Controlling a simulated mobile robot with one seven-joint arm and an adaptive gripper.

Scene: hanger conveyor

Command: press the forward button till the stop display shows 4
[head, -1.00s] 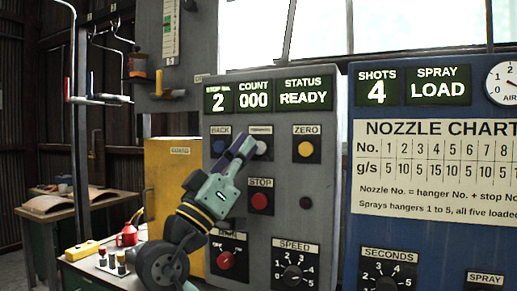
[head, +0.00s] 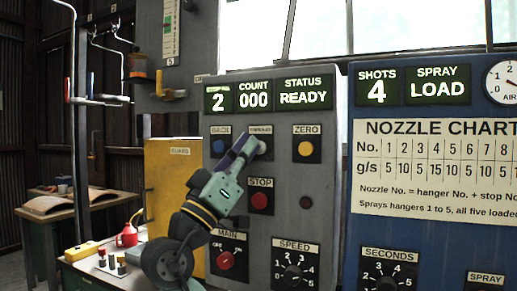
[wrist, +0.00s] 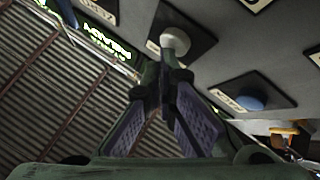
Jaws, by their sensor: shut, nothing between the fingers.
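The grey control panel (head: 318,210) has a stop display (head: 219,101) that shows 2. The forward button (head: 262,147) is pale, in the top row between the blue BACK button (head: 221,146) and the yellow ZERO button (head: 305,149). My gripper (head: 252,142) is shut and empty, its fingertips at the left edge of the forward button. In the wrist view the pale forward button (wrist: 174,41) lies just beyond my fingertips, and the blue BACK button (wrist: 250,101) is to the right. I cannot tell whether the fingertips touch the forward button.
Below are the red STOP button (head: 260,201), the MAIN switch (head: 226,260) and the SPEED dial (head: 292,275). The count display (head: 254,99) shows 000 and the status display (head: 303,97) READY. A blue panel (head: 352,225) stands at right, a yellow guard cabinet (head: 165,190) at left.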

